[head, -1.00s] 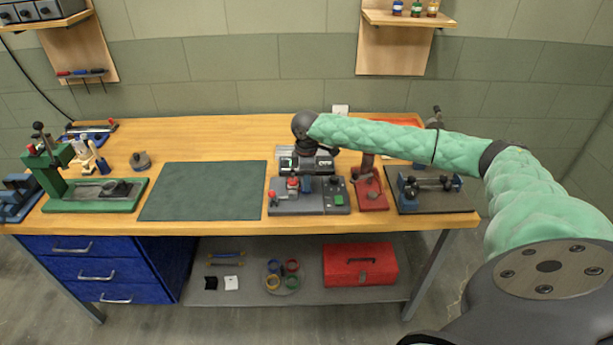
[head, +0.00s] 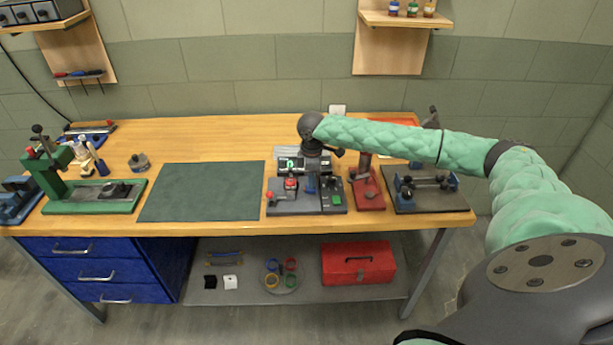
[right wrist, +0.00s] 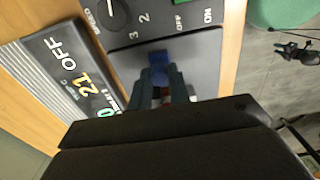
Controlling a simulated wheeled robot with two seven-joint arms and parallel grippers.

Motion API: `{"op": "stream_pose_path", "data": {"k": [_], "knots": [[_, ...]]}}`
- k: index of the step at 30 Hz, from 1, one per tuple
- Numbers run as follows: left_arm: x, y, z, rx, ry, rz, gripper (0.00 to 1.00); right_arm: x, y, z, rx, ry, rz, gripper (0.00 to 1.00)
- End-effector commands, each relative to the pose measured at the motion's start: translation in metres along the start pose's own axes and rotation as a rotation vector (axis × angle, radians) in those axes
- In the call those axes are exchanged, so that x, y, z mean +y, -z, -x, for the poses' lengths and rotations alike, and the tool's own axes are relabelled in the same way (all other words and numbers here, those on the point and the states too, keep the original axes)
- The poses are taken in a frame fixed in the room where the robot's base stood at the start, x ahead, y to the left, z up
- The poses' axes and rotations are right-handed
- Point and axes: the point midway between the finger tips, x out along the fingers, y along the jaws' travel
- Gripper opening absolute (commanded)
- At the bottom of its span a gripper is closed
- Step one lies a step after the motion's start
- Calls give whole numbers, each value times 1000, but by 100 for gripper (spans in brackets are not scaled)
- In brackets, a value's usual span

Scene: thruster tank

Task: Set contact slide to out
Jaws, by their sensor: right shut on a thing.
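The grey control unit (head: 285,208) stands near the front of the bench, with a red-topped part on its left and a green button on its right. My right gripper (head: 311,184) is over the middle of this unit, pointing down. My left gripper is not in view.
A display (right wrist: 72,65) reading "21 OFF" stands beside the panel. A speed dial (right wrist: 113,12) and a green switch (right wrist: 188,2) are close by. A red fixture (head: 368,197) stands right of the unit; a dark green mat (head: 202,191) lies to its left, clear.

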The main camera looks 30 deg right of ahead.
Motion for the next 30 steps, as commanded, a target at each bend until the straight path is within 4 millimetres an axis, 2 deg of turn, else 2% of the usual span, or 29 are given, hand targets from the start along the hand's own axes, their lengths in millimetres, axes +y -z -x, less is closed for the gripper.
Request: {"op": "stream_pose_path", "data": {"k": [10, 11, 14, 26, 30], "knots": [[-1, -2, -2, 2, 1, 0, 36, 1, -4, 0, -3, 0, -1, 0], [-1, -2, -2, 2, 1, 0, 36, 1, -4, 0, -3, 0, -1, 23], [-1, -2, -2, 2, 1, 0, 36, 1, -4, 0, -3, 0, -1, 41], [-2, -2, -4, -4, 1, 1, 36, 1, -3, 6, -1, -1, 0, 41], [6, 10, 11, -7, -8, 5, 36, 1, -4, 23, -1, -2, -1, 41]]}}
